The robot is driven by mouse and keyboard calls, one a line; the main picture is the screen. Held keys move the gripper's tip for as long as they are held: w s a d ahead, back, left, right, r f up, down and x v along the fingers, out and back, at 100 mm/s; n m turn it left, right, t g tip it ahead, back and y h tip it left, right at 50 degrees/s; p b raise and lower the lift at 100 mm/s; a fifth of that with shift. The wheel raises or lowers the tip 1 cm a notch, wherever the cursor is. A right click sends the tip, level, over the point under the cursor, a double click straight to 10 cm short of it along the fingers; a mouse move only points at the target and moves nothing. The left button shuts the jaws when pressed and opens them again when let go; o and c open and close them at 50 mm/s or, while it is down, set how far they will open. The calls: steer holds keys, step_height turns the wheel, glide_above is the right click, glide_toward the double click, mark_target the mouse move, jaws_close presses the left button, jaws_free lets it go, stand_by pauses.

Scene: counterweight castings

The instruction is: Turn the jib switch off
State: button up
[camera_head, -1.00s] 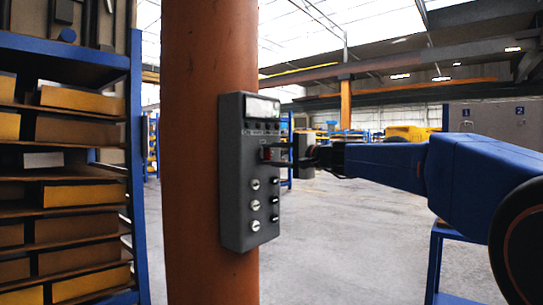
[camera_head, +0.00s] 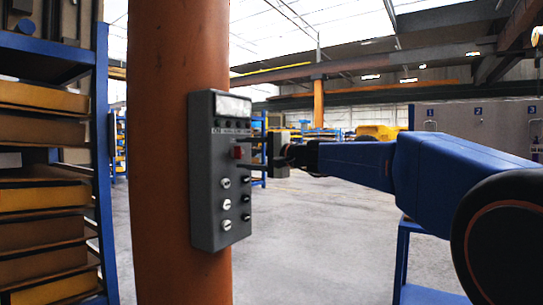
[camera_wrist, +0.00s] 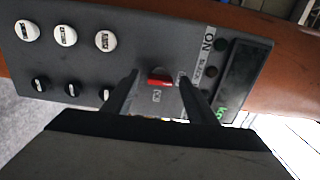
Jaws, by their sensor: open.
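A grey control box (camera_head: 219,185) is fixed upright on an orange column (camera_head: 160,120). It carries a red switch (camera_head: 238,152), which also shows in the wrist view (camera_wrist: 158,77) with a small label beside it, too blurred to read surely. My gripper (camera_head: 252,160) is open at the box's front. In the wrist view its dark fingers (camera_wrist: 158,84) stand on either side of the red switch, apart from each other, with nothing gripped. I cannot tell whether the fingertips touch the panel. An ON marking (camera_wrist: 208,40) shows on the panel.
The box also has white round knobs (camera_wrist: 65,35) and black knobs (camera_wrist: 72,89) close to the red switch. A blue rack with yellow and brown castings (camera_head: 45,190) stands at left. The floor right of the column (camera_head: 310,230) is open.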

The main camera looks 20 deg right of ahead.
steer(key=v, duration=1.6)
steer(key=s+a+f+n+g+h, duration=0.1)
steer(key=s+a+f+g, duration=0.2)
steer(key=f, duration=0.5)
steer(key=s+a+f+n+g+h, duration=0.1)
steer(key=s+a+f+n, duration=0.15)
steer(key=s+f, duration=0.35)
steer(key=s+a+f+n+g+h, duration=0.1)
steer(key=s+a+f+g+h, duration=0.2)
steer(key=f, duration=0.6)
steer(key=s+d+f+n+g+h, duration=0.1)
steer(key=s+d+f+n+h, duration=0.1)
steer(key=s+f, duration=0.6)
steer(key=s+d+f+n+g+h, duration=0.1)
steer(key=s+d+f+n+h, duration=0.2)
steer(key=s+f, duration=0.6)
step_height(320, 180, down, 4)
steer(key=shift+d+f+n+g+h, duration=0.2)
steer(key=shift+n+g+h, duration=0.15)
steer(key=shift+n, duration=0.2)
